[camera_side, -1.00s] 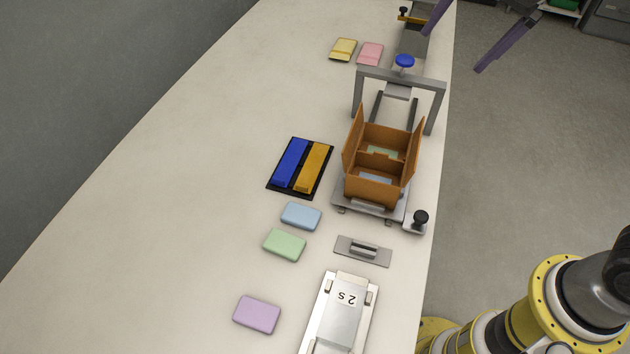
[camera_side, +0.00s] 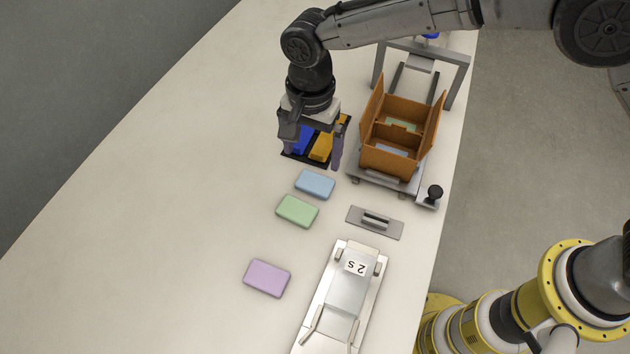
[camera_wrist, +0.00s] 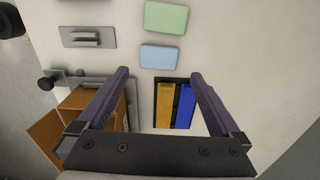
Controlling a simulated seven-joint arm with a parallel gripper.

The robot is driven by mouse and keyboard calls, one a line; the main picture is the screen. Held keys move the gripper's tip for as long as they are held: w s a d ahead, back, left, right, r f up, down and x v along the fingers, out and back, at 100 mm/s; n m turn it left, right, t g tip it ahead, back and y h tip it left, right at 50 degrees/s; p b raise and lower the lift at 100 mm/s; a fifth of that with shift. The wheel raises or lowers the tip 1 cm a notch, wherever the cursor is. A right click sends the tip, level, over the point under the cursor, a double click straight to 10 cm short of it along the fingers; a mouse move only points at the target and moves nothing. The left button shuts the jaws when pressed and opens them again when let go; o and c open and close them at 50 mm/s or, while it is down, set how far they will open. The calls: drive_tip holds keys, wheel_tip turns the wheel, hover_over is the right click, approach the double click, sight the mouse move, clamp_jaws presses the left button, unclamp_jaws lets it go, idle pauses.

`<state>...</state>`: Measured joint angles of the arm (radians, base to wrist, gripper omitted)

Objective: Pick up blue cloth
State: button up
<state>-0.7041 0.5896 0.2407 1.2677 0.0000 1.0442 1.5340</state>
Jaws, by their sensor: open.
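The blue cloth (camera_side: 315,183) is a light blue, rounded flat block lying on the table, just in front of the black tray in the side view. It also shows in the wrist view (camera_wrist: 160,56), beyond my fingertips. My gripper (camera_side: 313,160) is open and empty, pointing down above the black tray with the blue and orange bars. In the wrist view my gripper's two purple fingers (camera_wrist: 161,75) are spread wide, with the tray's bars between them. The gripper is apart from the blue cloth.
A green cloth (camera_side: 297,211) lies close to the blue one, and a purple cloth (camera_side: 267,278) lies nearer the front. The black tray (camera_side: 298,158) is under my gripper. An orange open box (camera_side: 394,160) and a grey handled plate (camera_side: 375,222) stand to the right. The table's left side is clear.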

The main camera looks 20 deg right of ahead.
sight(314, 184)
drive_tip(key=f, duration=1)
drive_tip(key=shift+w+d+f, duration=0.15)
drive_tip(key=shift+d, duration=0.15)
drive_tip(key=c, duration=0.9)
